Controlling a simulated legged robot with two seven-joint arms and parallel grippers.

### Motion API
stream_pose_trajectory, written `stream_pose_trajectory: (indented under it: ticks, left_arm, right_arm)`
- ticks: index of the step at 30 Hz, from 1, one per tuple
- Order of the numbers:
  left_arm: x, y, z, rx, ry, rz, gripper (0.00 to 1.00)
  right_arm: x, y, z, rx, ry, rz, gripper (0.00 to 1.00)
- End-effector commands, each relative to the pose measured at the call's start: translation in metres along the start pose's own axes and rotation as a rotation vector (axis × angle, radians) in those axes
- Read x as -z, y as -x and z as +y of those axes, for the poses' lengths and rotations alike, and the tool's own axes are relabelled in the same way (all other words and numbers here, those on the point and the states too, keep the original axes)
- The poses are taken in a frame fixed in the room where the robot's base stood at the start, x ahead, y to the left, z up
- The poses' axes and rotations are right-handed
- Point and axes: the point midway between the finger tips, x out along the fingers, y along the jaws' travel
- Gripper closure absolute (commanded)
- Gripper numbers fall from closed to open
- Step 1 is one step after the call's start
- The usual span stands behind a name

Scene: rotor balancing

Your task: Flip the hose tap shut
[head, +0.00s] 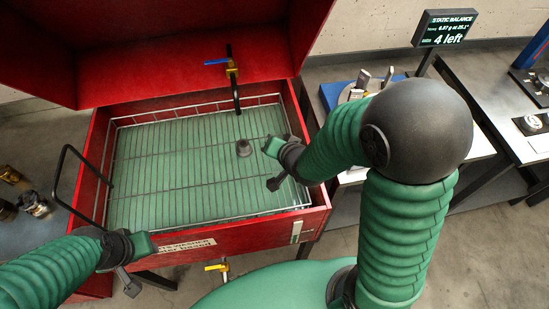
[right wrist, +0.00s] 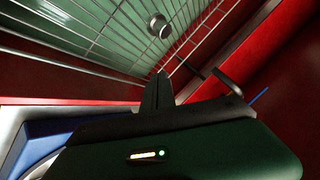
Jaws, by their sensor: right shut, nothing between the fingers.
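The hose tap (head: 232,70) has a brass body on a black upright pipe at the back of the red washer. Its blue lever (head: 216,62) points left, across the pipe. A black spout or hose (head: 237,98) runs down from it. My right gripper (head: 273,184) is over the basin's right side, well in front of the tap and not touching it. Its fingers are together and empty in the right wrist view (right wrist: 157,90). A thin blue bar (right wrist: 260,95) there may be the lever. My left gripper (head: 132,286) is at the washer's front left; its finger gap is unclear.
The red washer (head: 180,245) has its lid raised behind the tap. A wire basket (head: 150,215) holds a grey part (head: 243,148). A second tap with a yellow handle (head: 217,267) is at the washer's front. A bench with a display (head: 445,28) stands right.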

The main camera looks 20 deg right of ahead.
Motion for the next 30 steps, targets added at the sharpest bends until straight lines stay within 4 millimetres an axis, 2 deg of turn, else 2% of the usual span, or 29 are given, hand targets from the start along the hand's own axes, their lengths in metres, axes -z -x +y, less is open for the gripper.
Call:
stream_pose_trajectory:
  ticks: [3,9,24,26,30]
  left_arm:
    - [-0.002,-0.006,0.0,0.0,0.0,0.0,0.64]
    - [-0.002,-0.008,0.0,0.0,0.0,0.0,0.64]
    - [-0.002,-0.008,0.0,0.0,0.0,0.0,0.64]
    - [-0.002,-0.008,0.0,0.0,0.0,0.0,0.64]
    - [-0.002,-0.008,0.0,0.0,0.0,0.0,0.64]
  right_arm:
    - [-0.014,0.003,0.011,-0.05,0.096,-0.062,1.0]
    - [-0.026,0.008,0.02,-0.091,0.181,-0.123,1.0]
    - [-0.029,0.01,0.022,-0.101,0.204,-0.139,1.0]
    - [-0.035,0.017,0.026,-0.124,0.265,-0.184,1.0]
    - [-0.065,0.054,0.049,-0.201,0.529,-0.404,1.0]
